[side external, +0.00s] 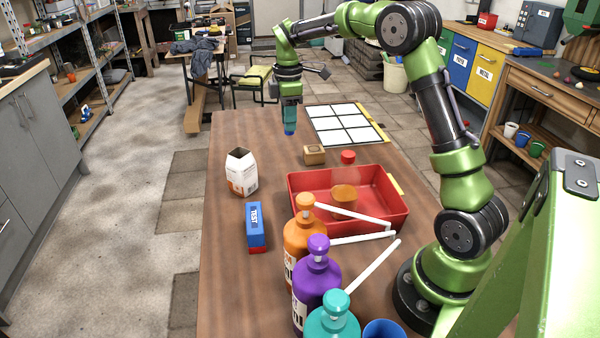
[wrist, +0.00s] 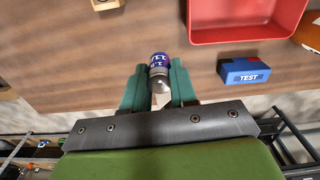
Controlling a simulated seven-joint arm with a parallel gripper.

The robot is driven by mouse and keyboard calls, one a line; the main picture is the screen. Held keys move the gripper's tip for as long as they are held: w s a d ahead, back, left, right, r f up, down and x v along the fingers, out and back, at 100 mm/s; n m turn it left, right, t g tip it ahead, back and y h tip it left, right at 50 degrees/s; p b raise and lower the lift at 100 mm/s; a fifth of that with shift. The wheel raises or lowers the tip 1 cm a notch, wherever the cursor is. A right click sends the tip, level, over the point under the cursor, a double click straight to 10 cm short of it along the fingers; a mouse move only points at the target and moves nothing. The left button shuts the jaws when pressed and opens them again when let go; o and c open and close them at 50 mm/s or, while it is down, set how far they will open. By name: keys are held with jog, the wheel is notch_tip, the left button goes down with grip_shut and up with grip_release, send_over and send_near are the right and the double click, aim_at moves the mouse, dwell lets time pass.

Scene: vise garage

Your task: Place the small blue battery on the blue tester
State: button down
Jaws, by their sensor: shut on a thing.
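The small blue battery (side external: 290,128) hangs below my gripper (side external: 291,108), above the far end of the wooden table. In the wrist view the battery (wrist: 160,62) has a blue-purple band with white markings and a silvery body. The green fingers of my gripper (wrist: 159,84) are shut on it from both sides. The blue tester (side external: 256,222), marked TEST with a red lower part, stands on the table at the near left, well apart from the battery. The tester also shows right of the battery in the wrist view (wrist: 244,72).
A white carton (side external: 241,173) stands between my gripper and the tester. A red tray (side external: 390,186) holds an orange-brown object. Orange (side external: 303,240), purple (side external: 317,285) and teal (side external: 333,322) pump bottles stand near. A wooden block (side external: 314,155) and red cap (side external: 348,157) sit mid-table.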

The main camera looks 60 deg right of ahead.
jog(key=s+a+r+n, duration=0.15)
jog(key=a+n, duration=0.45)
jog(key=a, duration=0.9)
jog(key=n, duration=0.6)
send_near(254, 217)
notch_tip(254, 217, down, 5)
jog(key=shift+f, duration=0.1)
jog(key=c, duration=0.9)
grip_release()
jog(key=shift+f, duration=0.1)
